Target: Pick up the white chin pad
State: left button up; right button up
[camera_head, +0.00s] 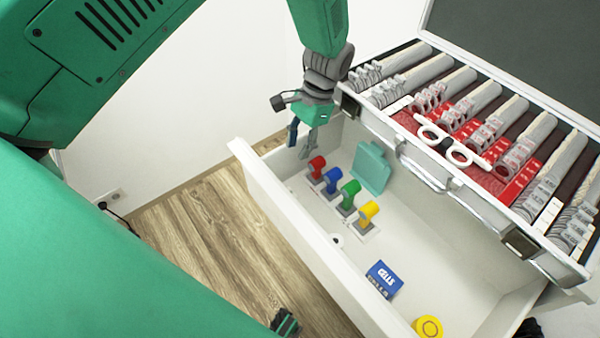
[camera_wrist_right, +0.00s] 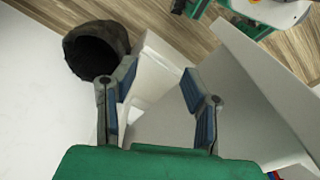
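A small white piece with a dark spot (camera_head: 336,240) lies in the open white drawer (camera_head: 300,250), near its front wall; it may be the white chin pad, but I cannot tell for sure. No chin pad is clear in that view.
Red (camera_head: 316,168), blue (camera_head: 332,180), green (camera_head: 349,195) and yellow (camera_head: 368,212) pieces, a teal holder (camera_head: 371,167), a blue box (camera_head: 384,279) and a yellow round item (camera_head: 428,327) occupy the drawer. An open lens case (camera_head: 418,172) stands behind. A dark bin (camera_wrist_right: 92,50) shows in the wrist view.

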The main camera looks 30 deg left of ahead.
aim_at(289, 187)
pick_arm(q)
jog(key=b+x, duration=0.2)
jog(key=x, duration=0.2)
jog(key=w+b+x, duration=0.1)
jog(key=b+x, duration=0.5)
jog(key=x, duration=0.1)
jog(key=shift+w+d+f, duration=0.1)
jog(key=shift+d+f, duration=0.15)
jog(key=shift+f, duration=0.4)
jog(key=shift+b+x, duration=0.4)
jog(key=shift+x, duration=0.75)
pick_arm(e)
notch_tip(289, 187, down, 10)
jog(key=shift+f, duration=0.15)
pick_arm(q)
grip_shut()
